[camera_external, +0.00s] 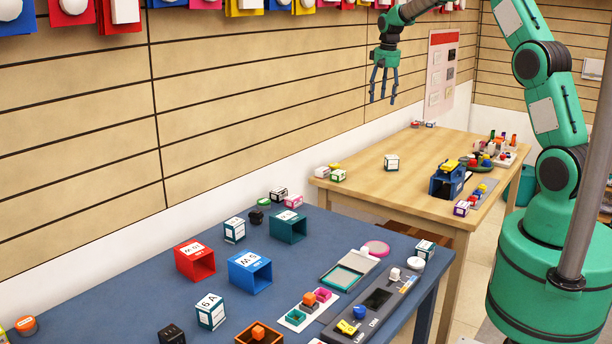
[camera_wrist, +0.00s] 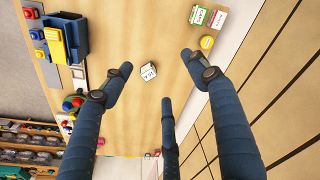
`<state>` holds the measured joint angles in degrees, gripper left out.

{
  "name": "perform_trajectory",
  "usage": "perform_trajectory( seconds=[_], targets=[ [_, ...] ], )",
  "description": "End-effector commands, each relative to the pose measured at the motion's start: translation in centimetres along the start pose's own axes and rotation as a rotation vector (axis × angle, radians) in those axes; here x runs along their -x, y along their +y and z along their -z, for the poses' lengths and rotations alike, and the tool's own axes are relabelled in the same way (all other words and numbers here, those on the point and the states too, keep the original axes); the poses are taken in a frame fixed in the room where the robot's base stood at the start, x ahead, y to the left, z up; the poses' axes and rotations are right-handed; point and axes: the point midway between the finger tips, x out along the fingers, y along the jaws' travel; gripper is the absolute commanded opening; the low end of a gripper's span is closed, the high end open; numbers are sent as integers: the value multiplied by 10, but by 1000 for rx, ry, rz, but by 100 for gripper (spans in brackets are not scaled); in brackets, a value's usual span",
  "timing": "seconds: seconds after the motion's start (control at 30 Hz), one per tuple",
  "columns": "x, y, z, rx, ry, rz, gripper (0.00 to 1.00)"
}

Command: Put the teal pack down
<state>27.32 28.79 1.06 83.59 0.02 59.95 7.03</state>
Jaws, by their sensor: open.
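A small white pack with dark teal trim (camera_external: 391,163) stands on the wooden table (camera_external: 365,178), clear of other things. It also shows in the wrist view (camera_wrist: 149,72), between and beyond my fingers. My gripper (camera_external: 383,98) is open and empty, pointing down, well above the wooden table. In the wrist view its fingers (camera_wrist: 155,85) are spread wide and touch nothing. Other white packs with teal sides stand on the blue table, one near its back (camera_external: 235,230) and one nearer the front (camera_external: 211,311).
On the wooden table, a blue bin (camera_external: 447,181) with a yellow thing on top stands at the right, and small boxes (camera_external: 338,175) lie at the left edge. The slatted wall (camera_external: 250,90) runs behind. The table around the lone pack is clear.

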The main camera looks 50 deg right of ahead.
Motion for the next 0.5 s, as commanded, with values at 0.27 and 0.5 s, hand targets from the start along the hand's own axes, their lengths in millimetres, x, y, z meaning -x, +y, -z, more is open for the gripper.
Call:
perform_trajectory(
  seconds=[0.27,0.5],
  targets=[
    [73,-43,-65,83,53,16,59],
    [124,-71,-128,153,96,30,59]
  ],
)
